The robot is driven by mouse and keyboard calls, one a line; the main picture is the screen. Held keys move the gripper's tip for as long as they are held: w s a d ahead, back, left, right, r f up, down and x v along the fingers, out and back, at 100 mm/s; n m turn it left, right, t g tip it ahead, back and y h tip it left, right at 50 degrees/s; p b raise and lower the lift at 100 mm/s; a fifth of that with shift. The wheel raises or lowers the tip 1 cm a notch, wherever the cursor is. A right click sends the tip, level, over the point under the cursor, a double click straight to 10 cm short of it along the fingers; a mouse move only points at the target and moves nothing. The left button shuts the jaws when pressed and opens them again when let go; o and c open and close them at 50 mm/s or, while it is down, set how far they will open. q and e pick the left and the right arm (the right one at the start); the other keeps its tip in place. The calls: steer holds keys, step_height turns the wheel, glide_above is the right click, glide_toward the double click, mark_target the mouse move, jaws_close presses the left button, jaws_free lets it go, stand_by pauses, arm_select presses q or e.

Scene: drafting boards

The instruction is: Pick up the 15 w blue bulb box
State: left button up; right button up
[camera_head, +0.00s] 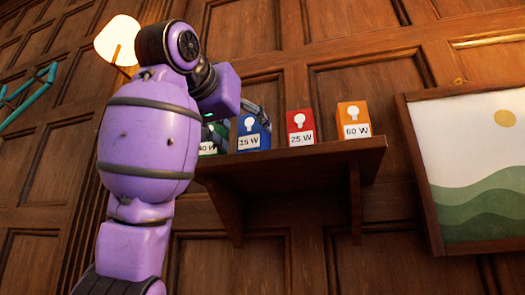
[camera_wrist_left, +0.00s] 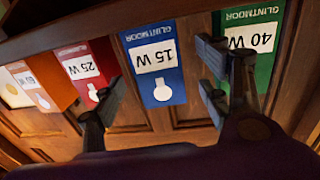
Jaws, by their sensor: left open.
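The blue 15 W bulb box (camera_head: 253,134) stands upright on the wall shelf, between the green 40 W box (camera_head: 213,139) and the red 25 W box (camera_head: 300,127). In the left wrist view, which shows the boxes upside down, the blue box (camera_wrist_left: 155,62) lies between the two fingers of my left gripper (camera_wrist_left: 161,88). The gripper is open, with one finger toward the red box's side and the other overlapping the green box in the picture. I cannot tell whether either finger touches a box. In the head view my purple wrist hides most of the gripper and part of the green box.
The orange 60 W box (camera_head: 354,120) stands at the shelf's right end. The wooden shelf (camera_head: 300,156) has brackets below and a panelled wall behind. A framed landscape picture (camera_head: 475,160) is at right, and a lit lamp (camera_head: 118,40) is at upper left.

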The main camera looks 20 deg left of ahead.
mark_target(249, 130)
arm_select(q)
steer(key=shift+w+d+r, duration=0.15)
steer(key=shift+w+r, duration=0.1)
steer(key=shift+w, duration=0.3)
steer(key=w, duration=0.4)
steer(key=shift+w+d+r, duration=0.15)
steer(key=shift+d, duration=0.15)
steer(key=shift+w, duration=0.5)
steer(key=shift+s, duration=0.1)
steer(key=shift+c, duration=1)
steer(key=c, duration=1)
arm_select(e)
steer(key=shift+s+d+f, duration=0.1)
steer(key=shift+s+f, duration=0.1)
steer(key=shift+s, duration=0.4)
steer(key=shift+s+f, duration=0.2)
steer(key=shift+s, duration=0.4)
arm_select(q)
steer(key=shift+r, duration=0.1)
steer(key=shift+c, duration=0.2)
